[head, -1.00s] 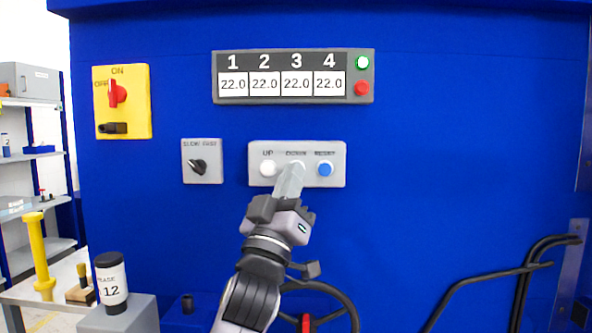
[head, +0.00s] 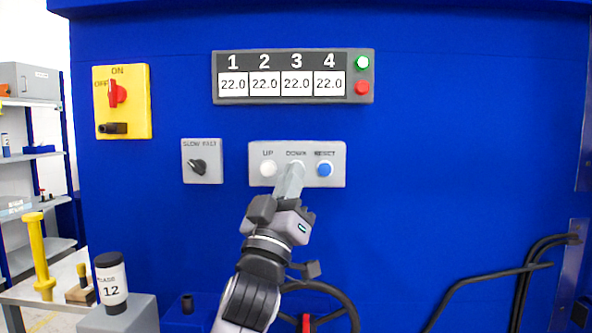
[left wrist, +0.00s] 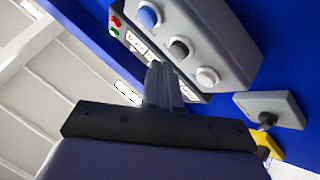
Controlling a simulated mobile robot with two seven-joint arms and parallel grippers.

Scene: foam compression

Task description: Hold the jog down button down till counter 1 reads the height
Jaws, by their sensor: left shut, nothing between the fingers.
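The control box (head: 338,178) on the blue machine front has a white UP button (head: 268,168), a DOWN button (head: 297,165) and a blue RESET button (head: 325,169). My left gripper (head: 292,176) is shut and empty, its fingertips at the DOWN button and partly covering it. I cannot tell whether they touch or press it. The left wrist view shows the fingers (left wrist: 160,85) close to the middle button (left wrist: 180,47), which looks shaded. Counter 1 (head: 233,84) reads 22.0, as do the other counters. My right gripper is not in view.
A green lamp (head: 362,63) is lit above a red one (head: 361,88). A SLOW/FAST knob (head: 198,167) and a yellow ON/OFF switch (head: 121,101) are to the left. A dark-capped container (head: 111,283) labelled 12 stands lower left. Black cables (head: 490,275) run at lower right.

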